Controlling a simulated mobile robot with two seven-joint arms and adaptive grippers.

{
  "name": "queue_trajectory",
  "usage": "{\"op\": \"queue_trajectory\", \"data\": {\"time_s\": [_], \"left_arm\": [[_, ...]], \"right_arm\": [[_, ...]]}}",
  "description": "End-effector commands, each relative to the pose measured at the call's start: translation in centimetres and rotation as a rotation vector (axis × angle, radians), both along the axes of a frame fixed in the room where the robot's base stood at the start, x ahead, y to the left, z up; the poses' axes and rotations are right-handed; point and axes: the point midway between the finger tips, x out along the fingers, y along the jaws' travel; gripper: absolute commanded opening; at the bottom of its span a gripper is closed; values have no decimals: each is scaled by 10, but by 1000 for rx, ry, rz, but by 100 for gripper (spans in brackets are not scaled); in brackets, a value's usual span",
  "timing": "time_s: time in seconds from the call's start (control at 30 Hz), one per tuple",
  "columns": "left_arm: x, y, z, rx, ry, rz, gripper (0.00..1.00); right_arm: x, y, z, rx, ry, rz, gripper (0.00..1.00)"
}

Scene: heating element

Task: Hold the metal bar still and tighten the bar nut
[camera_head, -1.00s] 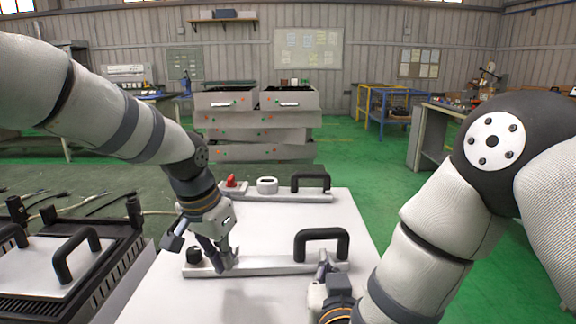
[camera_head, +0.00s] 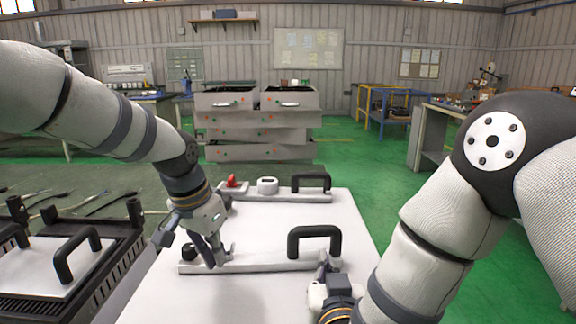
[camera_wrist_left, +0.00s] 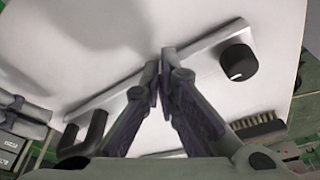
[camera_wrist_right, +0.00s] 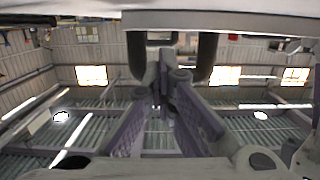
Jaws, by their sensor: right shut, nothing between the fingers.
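The metal bar (camera_head: 270,262) is a flat pale strip lying on the white panel (camera_head: 255,300), with a black handle (camera_head: 315,241) at its right and a black knob (camera_head: 189,252) at its left. My left gripper (camera_head: 219,258) is shut on the bar, between knob and handle. In the left wrist view its fingertips (camera_wrist_left: 160,68) are close together over the bar (camera_wrist_left: 205,48), beside the knob (camera_wrist_left: 237,62). My right gripper (camera_head: 325,263) is shut and empty at the bar's right end, below the handle. Its fingertips (camera_wrist_right: 164,75) meet in the right wrist view. I cannot make out the bar nut.
A black-framed unit (camera_head: 110,245) stands at the left. Grey drawers (camera_head: 258,135) stand beyond. Green floor is open at the right.

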Motion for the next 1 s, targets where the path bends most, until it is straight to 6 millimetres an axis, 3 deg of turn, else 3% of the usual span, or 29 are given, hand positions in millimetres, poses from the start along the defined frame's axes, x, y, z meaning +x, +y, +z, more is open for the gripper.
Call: {"op": "queue_trajectory", "data": {"time_s": [0.03, 0.3, 0.7, 1.0], "left_arm": [[-1, 2, -8, 3, 14, 1, 0], [-7, 7, -7, 4, 16, 1, 0], [-5, 6, 53, 1, 3, 0, 0], [-5, 6, 59, 0, 2, 0, 0]], "right_arm": [[0, 0, -4, 0, 7, 0, 0], [0, 0, -4, 0, 7, 0, 0], [0, 0, -1, 0, 2, 0, 0], [0, 0, -1, 0, 1, 0, 0]]}}
